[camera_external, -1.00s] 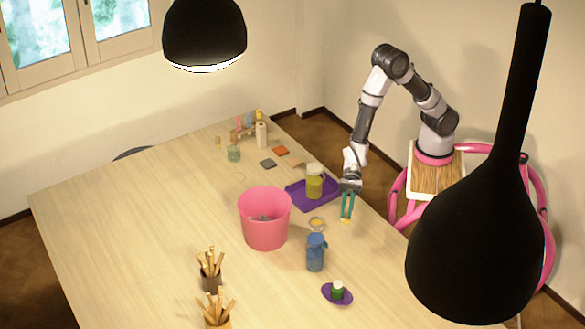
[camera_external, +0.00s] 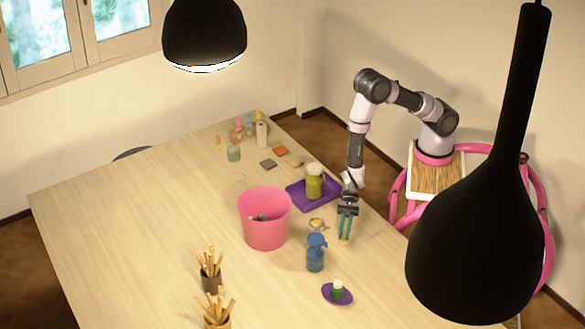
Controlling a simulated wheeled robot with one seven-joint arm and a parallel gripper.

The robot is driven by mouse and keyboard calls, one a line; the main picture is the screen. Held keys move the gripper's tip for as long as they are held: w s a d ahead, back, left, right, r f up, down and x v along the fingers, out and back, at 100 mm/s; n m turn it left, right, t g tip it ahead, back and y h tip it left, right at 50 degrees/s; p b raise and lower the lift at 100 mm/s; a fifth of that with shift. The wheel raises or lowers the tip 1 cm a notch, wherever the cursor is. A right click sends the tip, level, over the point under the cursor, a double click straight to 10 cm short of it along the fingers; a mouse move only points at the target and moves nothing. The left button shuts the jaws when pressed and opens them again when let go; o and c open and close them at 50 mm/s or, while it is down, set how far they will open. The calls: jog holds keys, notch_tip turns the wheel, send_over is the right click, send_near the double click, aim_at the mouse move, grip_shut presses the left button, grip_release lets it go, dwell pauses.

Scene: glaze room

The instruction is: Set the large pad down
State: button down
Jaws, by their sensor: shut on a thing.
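My gripper (camera_external: 344,238) has teal fingers pointing down, over the right side of the table between the purple tray and the blue jug. It is shut on a small yellow piece (camera_external: 344,242) at its fingertips. The piece is too small here to tell whether it is the large pad, or whether it touches the table. A grey flat pad (camera_external: 268,163) and an orange flat pad (camera_external: 281,151) lie at the far end of the table, away from my gripper.
A purple tray (camera_external: 297,199) bears a yellow-green jar (camera_external: 314,185). A small round dish (camera_external: 317,224), blue jug (camera_external: 315,258) and pink bucket (camera_external: 265,230) stand left of my gripper. A purple saucer (camera_external: 338,302) is nearer.

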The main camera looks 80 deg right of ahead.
jog(key=shift+f, duration=0.15)
jog(key=c, duration=0.9)
grip_release()
jog(key=shift+o, duration=0.2)
jog(key=shift+r, duration=0.2)
jog(key=v, duration=1.2)
jog(key=s+d+r+n+g+h, duration=0.1)
jog(key=d+r+n, duration=0.35)
jog(key=r, duration=0.45)
jog(key=s+d+r+n+g+h, duration=0.1)
jog(key=d+r+n, duration=0.3)
jog(key=d+r, duration=0.3)
jog(key=s+d+r+n+t+h, duration=0.2)
jog(key=d+r+t+h, duration=0.2)
jog(key=d+r, duration=0.3)
jog(key=s+d+r+n+t+h, duration=0.3)
jog(key=d+r+t+h, duration=0.2)
jog(key=d, duration=1.3)
notch_tip(320, 180, up, 3)
jog(key=shift+h, duration=0.5)
